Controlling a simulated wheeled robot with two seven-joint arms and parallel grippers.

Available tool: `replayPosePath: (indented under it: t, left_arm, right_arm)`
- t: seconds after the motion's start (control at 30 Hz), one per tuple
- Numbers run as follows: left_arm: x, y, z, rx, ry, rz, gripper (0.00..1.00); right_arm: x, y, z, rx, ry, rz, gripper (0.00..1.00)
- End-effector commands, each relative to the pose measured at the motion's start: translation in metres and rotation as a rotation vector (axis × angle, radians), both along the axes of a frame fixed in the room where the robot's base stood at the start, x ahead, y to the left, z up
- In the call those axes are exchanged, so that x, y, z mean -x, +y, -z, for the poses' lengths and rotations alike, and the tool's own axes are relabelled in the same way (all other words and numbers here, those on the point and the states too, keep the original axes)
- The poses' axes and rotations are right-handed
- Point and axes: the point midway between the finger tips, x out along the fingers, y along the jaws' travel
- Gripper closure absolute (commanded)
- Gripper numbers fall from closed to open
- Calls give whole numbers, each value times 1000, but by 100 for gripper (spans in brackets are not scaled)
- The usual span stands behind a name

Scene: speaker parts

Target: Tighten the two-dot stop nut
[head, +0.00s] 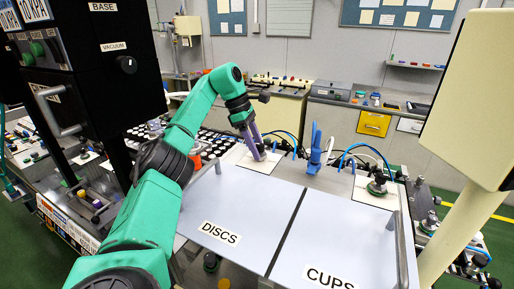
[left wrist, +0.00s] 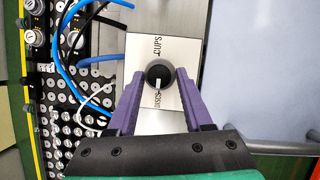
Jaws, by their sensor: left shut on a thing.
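My left gripper (head: 258,153) has purple fingers and points down at a small white plate behind the DISCS panel. In the left wrist view, my left gripper (left wrist: 160,76) is shut on a round black knob (left wrist: 158,72), with a fingertip at each side. I cannot make out a two-dot mark on any nut. My right gripper is not in view.
Two flat panels, DISCS (head: 245,200) and CUPS (head: 345,230), fill the front. A blue upright fixture (head: 315,152) and blue hoses stand right of my gripper. A black control cabinet (head: 90,65) is at the left; a cream post (head: 452,235) is at the right.

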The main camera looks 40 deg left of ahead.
Motion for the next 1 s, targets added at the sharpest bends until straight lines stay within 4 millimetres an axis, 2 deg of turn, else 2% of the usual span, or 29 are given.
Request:
replayPosePath:
  t: [0.33,0.87,0.9,0.97,1.0]
  left_arm:
    - [-3,1,-3,1,-10,158,100]
    - [-3,1,-4,0,-13,188,100]
    - [-3,1,-4,0,-13,188,46]
    - [-3,1,-4,0,-12,188,23]
    - [-3,1,-3,0,-10,188,19]
  right_arm:
    - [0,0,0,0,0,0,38]
    - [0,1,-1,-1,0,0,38]
    - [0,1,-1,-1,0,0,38]
    - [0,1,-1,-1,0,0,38]
    - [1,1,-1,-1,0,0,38]
